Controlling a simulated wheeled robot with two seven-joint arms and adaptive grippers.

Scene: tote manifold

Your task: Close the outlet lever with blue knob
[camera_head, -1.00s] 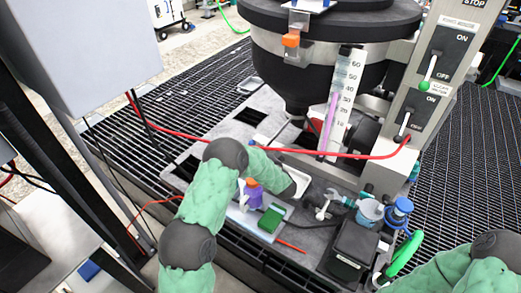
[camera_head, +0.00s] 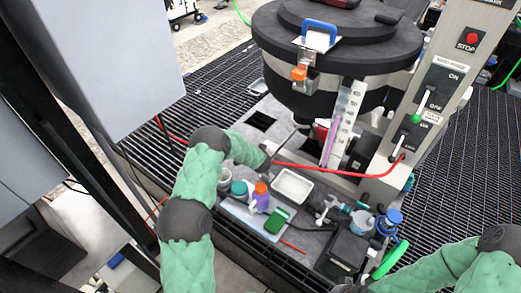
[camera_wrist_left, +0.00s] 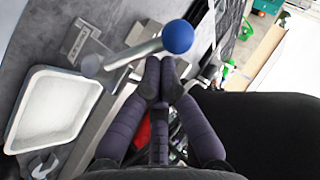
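The outlet lever shows in the left wrist view as a metal rod (camera_wrist_left: 130,52) ending in a round blue knob (camera_wrist_left: 178,37). My left gripper (camera_wrist_left: 159,82) is just below the knob in that picture, with its dark fingertips together and nothing seen between them. I cannot tell whether the fingers touch the rod. In the head view my left arm reaches to the foot of the large drum (camera_head: 325,105). There the gripper is dark and hard to make out, and I cannot pick out the knob. My right arm is at the lower right, its gripper out of the picture.
A white tray (camera_head: 292,187), a purple bottle with orange cap (camera_head: 261,198), a green block (camera_head: 276,219) and a wrench (camera_head: 327,208) lie in front of the drum. A red hose (camera_head: 335,174) crosses to the switch post (camera_head: 425,100). Grating (camera_head: 212,82) surrounds the platform.

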